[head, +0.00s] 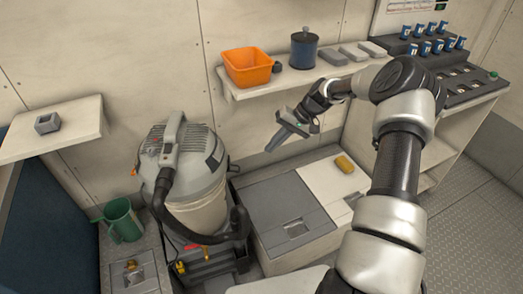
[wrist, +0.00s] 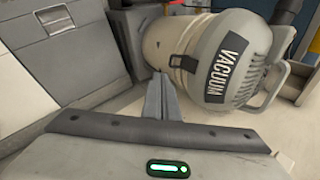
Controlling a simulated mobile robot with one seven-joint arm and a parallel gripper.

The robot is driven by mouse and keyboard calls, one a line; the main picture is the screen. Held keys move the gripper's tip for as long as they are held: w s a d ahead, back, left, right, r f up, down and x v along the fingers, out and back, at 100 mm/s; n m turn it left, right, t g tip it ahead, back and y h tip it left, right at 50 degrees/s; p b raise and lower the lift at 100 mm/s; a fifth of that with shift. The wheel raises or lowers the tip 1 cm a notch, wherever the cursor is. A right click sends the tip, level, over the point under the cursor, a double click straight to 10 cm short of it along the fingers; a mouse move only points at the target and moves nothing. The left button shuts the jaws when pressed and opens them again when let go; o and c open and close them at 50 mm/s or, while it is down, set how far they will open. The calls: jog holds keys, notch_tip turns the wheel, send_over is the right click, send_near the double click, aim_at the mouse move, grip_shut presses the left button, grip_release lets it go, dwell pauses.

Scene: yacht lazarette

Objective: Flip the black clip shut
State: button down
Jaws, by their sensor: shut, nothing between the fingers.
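A vacuum (head: 182,165) with a grey head and a beige drum stands left of centre in the head view. It lies sideways in the wrist view (wrist: 225,60), with a black VACUUM label. A small dark piece (wrist: 184,62) sits at the seam of drum and head there; it may be the black clip, but I cannot tell its position. My gripper (head: 271,147) is shut and empty, in the air right of the vacuum and above the grey locker lids. In the wrist view its closed fingertips (wrist: 158,80) point toward the drum, apart from it as far as I can tell.
A black hose (head: 175,215) curls around the vacuum's front. A shelf (head: 300,80) above my gripper holds an orange bin (head: 247,67) and a blue canister (head: 304,48). A yellow sponge (head: 345,164) lies on the white locker top. A green jug (head: 122,220) stands left.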

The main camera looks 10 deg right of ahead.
jog(key=shift+s+d+r, duration=0.2)
jog(key=shift+d+r, duration=0.4)
jog(key=shift+d, duration=0.3)
jog(key=shift+s+d+r, duration=0.15)
jog(key=shift+d+r, duration=0.4)
jog(key=shift+d, duration=0.3)
jog(key=s+a+r+n+t+h, duration=0.1)
jog(key=s+a+r+h, duration=0.15)
jog(key=s+r, duration=0.45)
jog(key=s+a+r+n+t+h, duration=0.1)
jog(key=s+a+r+n+h, duration=0.2)
jog(key=r, duration=0.9)
jog(key=s+a+r+t+h, duration=0.15)
jog(key=s+a+r, duration=0.3)
jog(key=r, duration=0.45)
jog(key=s+m, duration=0.2)
jog(key=s, duration=1.7)
notch_tip(320, 180, up, 17)
jog(key=p, duration=1.8)
jog(key=shift+s+a+r+t, duration=0.15)
jog(key=shift+s+r+t, duration=0.05)
jog(key=shift+s+t, duration=0.15)
